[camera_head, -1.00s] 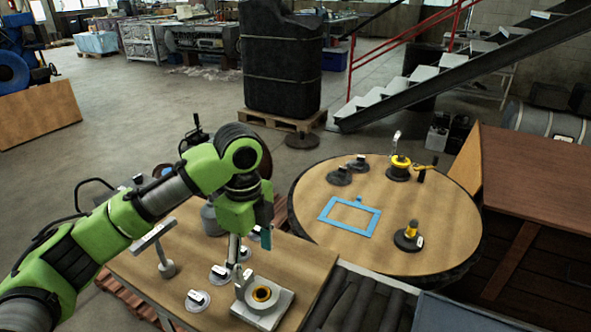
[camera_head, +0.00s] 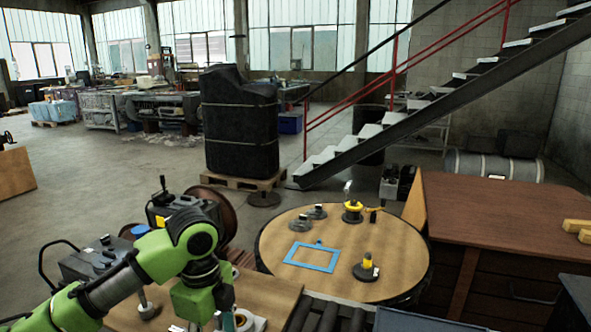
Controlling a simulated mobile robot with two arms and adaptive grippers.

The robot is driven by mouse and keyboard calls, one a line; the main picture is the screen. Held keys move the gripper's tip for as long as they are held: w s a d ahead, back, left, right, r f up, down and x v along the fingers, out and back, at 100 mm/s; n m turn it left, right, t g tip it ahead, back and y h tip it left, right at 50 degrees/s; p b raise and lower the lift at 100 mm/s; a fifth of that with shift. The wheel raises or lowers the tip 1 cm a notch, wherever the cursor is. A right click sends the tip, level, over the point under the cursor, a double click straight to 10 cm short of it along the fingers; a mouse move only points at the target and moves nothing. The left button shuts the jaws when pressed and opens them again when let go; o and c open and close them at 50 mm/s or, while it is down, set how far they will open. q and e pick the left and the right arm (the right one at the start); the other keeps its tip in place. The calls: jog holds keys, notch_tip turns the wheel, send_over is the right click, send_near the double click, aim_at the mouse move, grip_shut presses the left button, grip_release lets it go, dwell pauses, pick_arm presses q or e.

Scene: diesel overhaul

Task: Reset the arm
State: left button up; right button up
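My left arm, green and black, comes in from the lower left, with its wrist bent down over the wooden workbench (camera_head: 268,294). My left gripper (camera_head: 222,318) points down at the bench near a pale fixture (camera_head: 246,321) with a ring in it. Its fingertips are mostly hidden or cut by the lower edge, so its opening does not show clearly. My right arm and gripper are not in the view.
A round wooden table (camera_head: 345,238) holds a blue frame (camera_head: 312,257), a yellow-topped part (camera_head: 366,268), a yellow clamp-like part (camera_head: 352,211) and small dark parts (camera_head: 310,222). A brown cabinet (camera_head: 500,215) stands right. A black wrapped load (camera_head: 240,122) and stairs (camera_head: 400,110) are behind.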

pick_arm(q)
jog(key=s+d+f+n+t+h, duration=0.1)
jog(key=s+d+f+n+h, duration=0.1)
jog(key=s+d+f+n, duration=0.4)
jog(key=s+d+f+n+t+h, duration=0.1)
jog(key=s+d+f+h, duration=0.15)
jog(key=f, duration=0.65)
jog(key=s+a+f+n+t+y, duration=0.1)
jog(key=s+a+f+n+y, duration=0.15)
jog(key=s+a+n, duration=0.45)
jog(key=s+a+f+n+y, duration=0.2)
jog(key=s+a+f+n, duration=0.2)
jog(key=s+a+n, duration=0.3)
jog(key=s+f+m+g, duration=0.1)
jog(key=s+f, duration=0.1)
jog(key=f, duration=1.2)
jog(key=s+f, duration=0.2)
jog(key=f, duration=1.1)
jog(key=s+a+f+g, duration=0.1)
jog(key=s+a+f, duration=0.1)
jog(key=s+f, duration=1.2)
jog(key=shift+s+a+f+m, duration=0.3)
jog(key=shift+s+a, duration=0.05)
jog(key=shift+s, duration=0.45)
